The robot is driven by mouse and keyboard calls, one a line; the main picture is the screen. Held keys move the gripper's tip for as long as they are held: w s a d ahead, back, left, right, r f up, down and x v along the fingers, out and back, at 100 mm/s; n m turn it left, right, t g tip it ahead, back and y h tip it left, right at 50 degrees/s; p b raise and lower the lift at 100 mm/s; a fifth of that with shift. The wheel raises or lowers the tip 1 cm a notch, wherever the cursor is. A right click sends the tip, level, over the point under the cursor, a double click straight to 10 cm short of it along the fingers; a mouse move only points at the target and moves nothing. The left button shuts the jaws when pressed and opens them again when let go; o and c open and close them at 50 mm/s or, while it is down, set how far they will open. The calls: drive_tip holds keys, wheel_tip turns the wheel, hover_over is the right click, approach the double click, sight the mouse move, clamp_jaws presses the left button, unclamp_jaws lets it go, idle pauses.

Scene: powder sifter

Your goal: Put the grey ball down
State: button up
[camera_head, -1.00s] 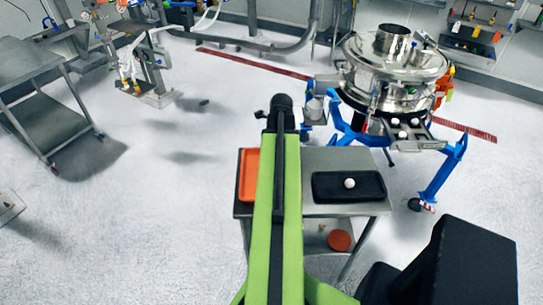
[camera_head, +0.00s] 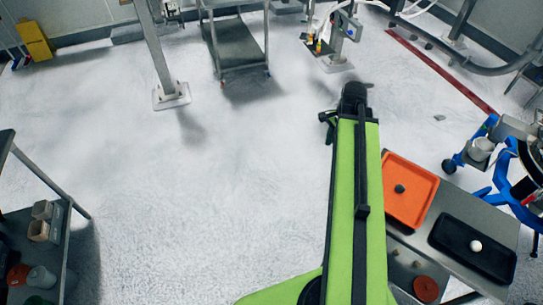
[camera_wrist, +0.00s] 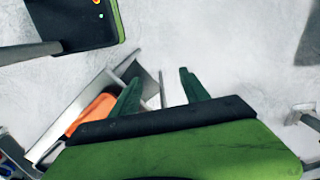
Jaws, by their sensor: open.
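A dark grey ball (camera_head: 400,188) lies in the orange tray (camera_head: 420,215), on the top of a metal table (camera_head: 485,210) at the right in the head view. My gripper (camera_head: 328,125) is at the far end of the green arm, left of the tray and clear of the ball; the arm partly hides it. Part of the orange tray (camera_wrist: 92,114) shows left of the fingers there; I cannot make out the ball in that view.
A black tray (camera_head: 450,222) with a white ball (camera_head: 475,246) lies right of the orange one. A red disc (camera_head: 426,289) is on the lower shelf. Blue-framed equipment (camera_head: 507,170) stands at right, a shelf unit (camera_head: 65,200) at left.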

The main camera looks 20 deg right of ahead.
drive_tip(key=w+a+f+n+b, duration=0.1)
drive_tip(key=w+a+n, duration=0.1)
drive_tip(key=a+n, duration=0.6)
drive_tip(key=w+a+f+n+b, duration=0.2)
drive_tip(key=a+n, duration=0.7)
drive_tip(key=a, duration=1)
drive_tip(key=shift+w+a, duration=0.15)
drive_tip(key=shift+a, duration=0.05)
drive_tip(key=shift+r, duration=0.25)
drive_tip(key=shift+c, duration=0.2)
